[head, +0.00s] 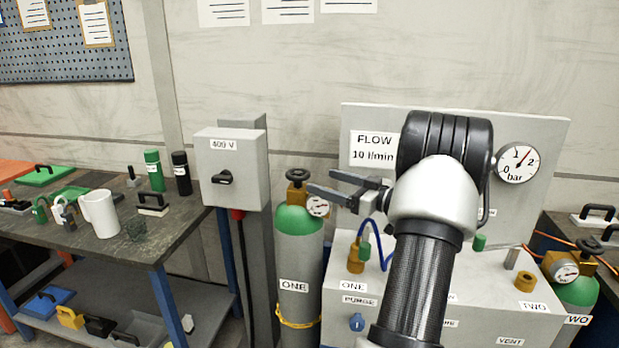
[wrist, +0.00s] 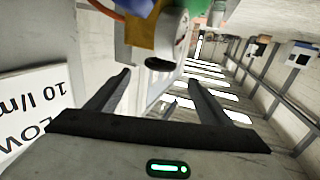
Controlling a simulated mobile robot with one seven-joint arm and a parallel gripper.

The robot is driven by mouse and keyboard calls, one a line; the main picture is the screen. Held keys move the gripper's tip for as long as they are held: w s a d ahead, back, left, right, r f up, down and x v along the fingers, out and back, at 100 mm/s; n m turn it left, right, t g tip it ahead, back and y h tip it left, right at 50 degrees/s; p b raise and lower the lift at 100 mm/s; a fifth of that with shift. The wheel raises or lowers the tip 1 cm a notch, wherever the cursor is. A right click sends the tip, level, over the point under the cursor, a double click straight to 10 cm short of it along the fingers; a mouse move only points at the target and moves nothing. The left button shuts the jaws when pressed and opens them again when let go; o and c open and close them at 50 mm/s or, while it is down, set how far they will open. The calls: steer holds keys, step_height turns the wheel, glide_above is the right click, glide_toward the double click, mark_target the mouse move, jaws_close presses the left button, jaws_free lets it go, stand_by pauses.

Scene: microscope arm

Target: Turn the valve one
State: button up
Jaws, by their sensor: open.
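The valve of cylinder ONE is a black handwheel (head: 298,175) on a brass fitting (head: 297,194). It tops a grey cylinder with a green shoulder (head: 297,219), labelled ONE. My gripper (head: 320,180) is open, its fingers pointing left, just right of the handwheel and above the small round gauge (head: 318,206). I see nothing between the fingers. In the wrist view, which is upside down, the brass fitting (wrist: 150,37) and gauge (wrist: 181,42) lie beyond the fingertips (wrist: 158,78). A dark rounded piece there may be the handwheel; I cannot tell its exact gap to the fingers.
A grey 400 V switch box (head: 232,168) stands left of the cylinder. The gas panel (head: 530,150) with a bar dial (head: 517,162) stands behind my arm. Cylinder TWO (head: 578,291) is at the far right. A cluttered workbench (head: 165,232) is at left.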

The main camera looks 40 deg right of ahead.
steer(key=shift+v, duration=1.6)
steer(key=m+h+b, duration=0.5)
steer(key=h+b, duration=0.3)
steer(key=b, duration=0.1)
glide_toward(298, 172)
steer(key=shift+t, duration=0.3)
steer(key=w+b, duration=0.1)
steer(key=w, duration=0.2)
steer(key=w+d+b, duration=0.1)
steer(key=w, duration=0.5)
steer(key=shift+w+d+f+b, duration=0.25)
steer(key=shift+w+f+b, duration=0.05)
steer(key=shift+f+b, duration=0.1)
